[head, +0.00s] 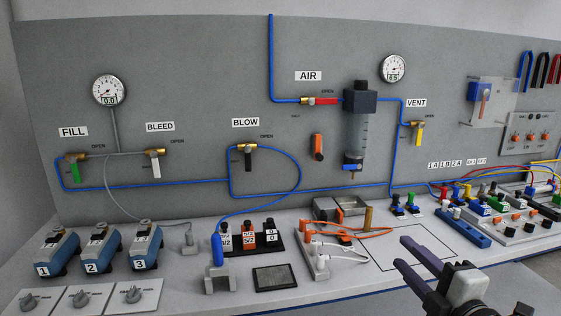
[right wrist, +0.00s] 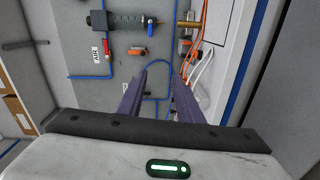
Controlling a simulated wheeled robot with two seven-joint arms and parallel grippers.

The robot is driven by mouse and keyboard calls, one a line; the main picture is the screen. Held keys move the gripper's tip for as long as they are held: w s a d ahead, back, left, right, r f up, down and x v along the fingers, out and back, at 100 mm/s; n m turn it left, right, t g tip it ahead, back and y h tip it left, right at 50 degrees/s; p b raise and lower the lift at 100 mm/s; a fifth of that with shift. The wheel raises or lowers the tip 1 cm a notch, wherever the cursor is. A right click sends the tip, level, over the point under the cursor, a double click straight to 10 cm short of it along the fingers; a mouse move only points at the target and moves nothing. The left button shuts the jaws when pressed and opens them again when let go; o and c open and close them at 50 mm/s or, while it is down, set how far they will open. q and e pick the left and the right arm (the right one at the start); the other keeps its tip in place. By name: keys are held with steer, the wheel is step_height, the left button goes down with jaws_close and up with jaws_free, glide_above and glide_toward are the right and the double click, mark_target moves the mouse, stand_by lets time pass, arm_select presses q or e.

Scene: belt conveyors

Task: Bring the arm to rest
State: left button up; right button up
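My right gripper (head: 404,253) is at the lower right of the head view, in front of and above the right part of the bench. Its two dark fingers stand apart with nothing visible between them. In the right wrist view the gripper (right wrist: 159,80) also shows spread, empty fingers, with the grey panel beyond them. My left gripper does not show in either view.
The bench (head: 340,285) holds blue numbered units (head: 103,249), a black rack (head: 262,245), orange and white leads (head: 345,245) and a bank of cables (head: 500,210). The grey wall panel (head: 200,60) carries gauges, valves and blue tubing. A black-outlined area (head: 415,245) is bare.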

steer(key=s+a+f+m+g, duration=0.2)
steer(key=s+f+m, duration=0.3)
steer(key=f, duration=0.7)
steer(key=s+a+f+m+g, duration=0.2)
steer(key=s+f+m+g, duration=0.15)
steer(key=f, duration=0.75)
steer(key=s+a+f+m+g+h, duration=0.1)
steer(key=s+a+f+m+g, duration=0.2)
steer(key=s+f+m, duration=0.5)
steer(key=s+a+f, duration=0.1)
steer(key=s+f, duration=0.6)
steer(key=s, duration=0.3)
steer(key=shift+d+m, duration=0.1)
steer(key=shift+m, duration=0.25)
